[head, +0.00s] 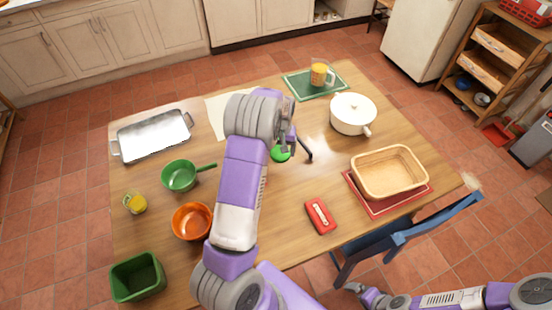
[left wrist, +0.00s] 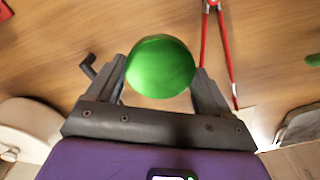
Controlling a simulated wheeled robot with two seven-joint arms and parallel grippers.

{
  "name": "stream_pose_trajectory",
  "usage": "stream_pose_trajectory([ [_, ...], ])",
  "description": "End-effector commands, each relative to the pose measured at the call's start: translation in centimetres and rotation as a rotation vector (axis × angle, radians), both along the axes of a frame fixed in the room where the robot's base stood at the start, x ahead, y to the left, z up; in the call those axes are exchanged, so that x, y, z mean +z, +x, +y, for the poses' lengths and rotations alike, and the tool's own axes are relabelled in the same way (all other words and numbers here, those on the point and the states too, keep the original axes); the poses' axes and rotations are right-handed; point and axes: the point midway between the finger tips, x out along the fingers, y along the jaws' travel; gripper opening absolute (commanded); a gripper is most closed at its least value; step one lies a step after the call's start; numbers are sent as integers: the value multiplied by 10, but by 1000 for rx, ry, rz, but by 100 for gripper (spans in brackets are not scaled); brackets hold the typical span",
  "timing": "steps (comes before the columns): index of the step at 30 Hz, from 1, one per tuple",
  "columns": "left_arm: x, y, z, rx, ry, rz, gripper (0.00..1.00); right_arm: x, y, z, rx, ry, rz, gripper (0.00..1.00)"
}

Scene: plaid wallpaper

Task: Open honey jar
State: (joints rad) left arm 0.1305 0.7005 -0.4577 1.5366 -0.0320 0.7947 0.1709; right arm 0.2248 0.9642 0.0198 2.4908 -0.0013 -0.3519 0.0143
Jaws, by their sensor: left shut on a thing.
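My left gripper (head: 284,146) is shut on a round, shiny green thing (head: 280,154), over the middle of the table. In the left wrist view the same green top (left wrist: 160,67) sits between the two fingers. It looks like a lid seen from above, and whatever is under it is hidden. I cannot tell if it belongs to the honey jar. A small jar with yellow contents (head: 136,204) stands at the table's left side. Part of my right arm shows at the bottom right, its end (head: 362,293) small and unclear.
A dark hooked thing (head: 305,147) lies right beside the left gripper. Red tongs (left wrist: 216,45) lie near it. A white pot (head: 352,114), wicker basket (head: 368,190), red case (head: 320,216), orange bowl (head: 192,235) and green pan (head: 180,175) stand around. A blue chair (head: 402,238) is at the near right edge.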

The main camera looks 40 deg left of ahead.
Motion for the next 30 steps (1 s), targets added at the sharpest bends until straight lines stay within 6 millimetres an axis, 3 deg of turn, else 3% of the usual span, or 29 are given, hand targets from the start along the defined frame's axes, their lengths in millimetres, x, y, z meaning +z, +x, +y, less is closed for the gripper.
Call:
stream_pose_trajectory([
  [3,-26,-1,0,0,-2,4,44,-5,0,0,0,0,0,100],
  [11,-49,0,0,0,-1,1,44,-9,0,0,0,0,0,100],
  [17,-77,-1,0,-1,-1,3,44,-14,0,0,0,0,0,100],
  [26,-80,0,0,0,0,0,44,-15,0,0,0,0,0,100],
  [27,-81,0,0,0,0,0,82,-15,0,0,0,0,0,100],
  [30,-80,0,0,0,-1,1,97,-15,0,0,0,0,0,100],
])
